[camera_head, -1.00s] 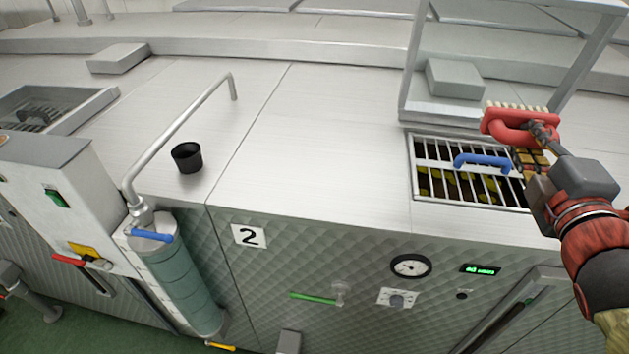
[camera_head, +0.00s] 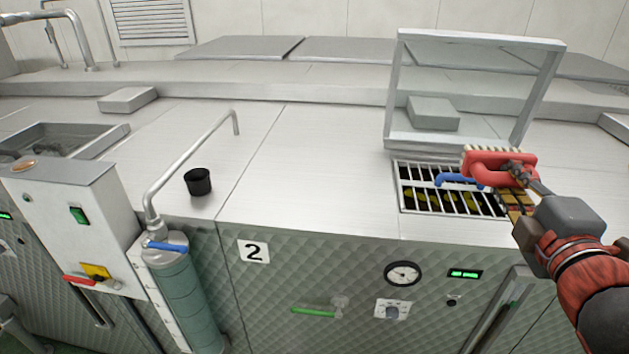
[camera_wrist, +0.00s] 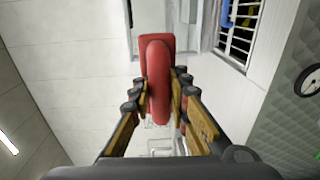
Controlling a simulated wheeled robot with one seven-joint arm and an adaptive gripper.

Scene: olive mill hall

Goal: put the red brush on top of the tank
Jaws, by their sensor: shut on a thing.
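The red brush (camera_head: 489,168) with pale bristles is held in my gripper (camera_head: 518,180), bristles upward in the head view. In the wrist view the red brush (camera_wrist: 158,75) sits between the two fingers of my gripper (camera_wrist: 158,100), which are shut on its looped handle. The brush is above the tank's metal top (camera_head: 300,180), near the barred hatch at the right.
The barred hatch (camera_head: 412,203) has a blue handle and a raised clear lid frame (camera_head: 470,90) behind it. A black cup (camera_head: 198,182) and a bent pipe (camera_head: 190,160) are at the left. The middle of the top is clear. A control box (camera_head: 75,215) stands far left.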

